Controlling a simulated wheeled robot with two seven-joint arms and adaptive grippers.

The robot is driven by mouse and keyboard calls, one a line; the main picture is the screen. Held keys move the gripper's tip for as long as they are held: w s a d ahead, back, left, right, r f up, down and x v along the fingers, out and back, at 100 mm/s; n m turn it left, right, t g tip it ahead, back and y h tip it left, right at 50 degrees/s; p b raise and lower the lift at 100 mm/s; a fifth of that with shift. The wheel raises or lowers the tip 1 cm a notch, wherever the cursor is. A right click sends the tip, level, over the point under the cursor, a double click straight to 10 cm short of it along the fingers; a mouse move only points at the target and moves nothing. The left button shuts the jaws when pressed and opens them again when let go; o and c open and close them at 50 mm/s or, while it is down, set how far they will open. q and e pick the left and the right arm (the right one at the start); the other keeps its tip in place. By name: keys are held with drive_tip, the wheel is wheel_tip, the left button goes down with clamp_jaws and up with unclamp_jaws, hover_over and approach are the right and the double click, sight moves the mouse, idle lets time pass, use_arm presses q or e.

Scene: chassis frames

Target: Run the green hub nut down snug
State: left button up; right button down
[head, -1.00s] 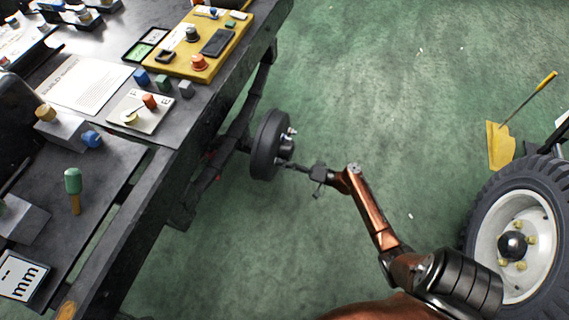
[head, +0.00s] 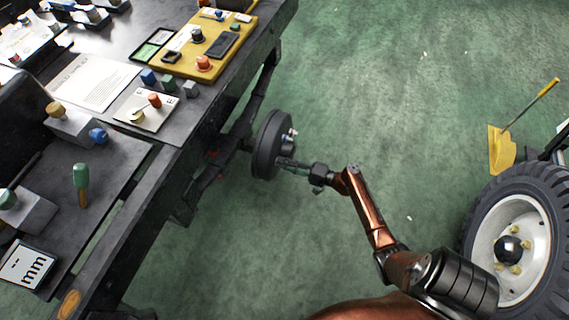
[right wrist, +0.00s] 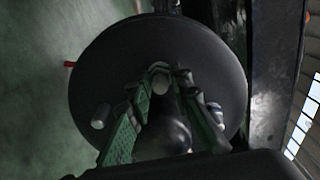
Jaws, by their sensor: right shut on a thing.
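The dark round wheel hub drum (head: 266,145) stands on edge at the side of the bench, with pale studs on its face. It fills the middle of the right wrist view (right wrist: 95,75). My right gripper (head: 280,162) reaches it from the right, fingertips at its face. In the right wrist view its two ribbed, green-looking fingers (right wrist: 160,82) close around a small part with a pale round end, near the drum's centre. The green hub nut is mostly hidden between the fingertips; its seating cannot be seen. My left gripper is not in view.
A large tyred wheel (head: 480,205) stands at right, near a yellow dustpan-like tool (head: 500,150). The green floor between is clear.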

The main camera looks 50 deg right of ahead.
drive_tip(key=shift+f, duration=0.1)
drive_tip(key=c, duration=2)
unclamp_jaws()
drive_tip(key=v, duration=1.2)
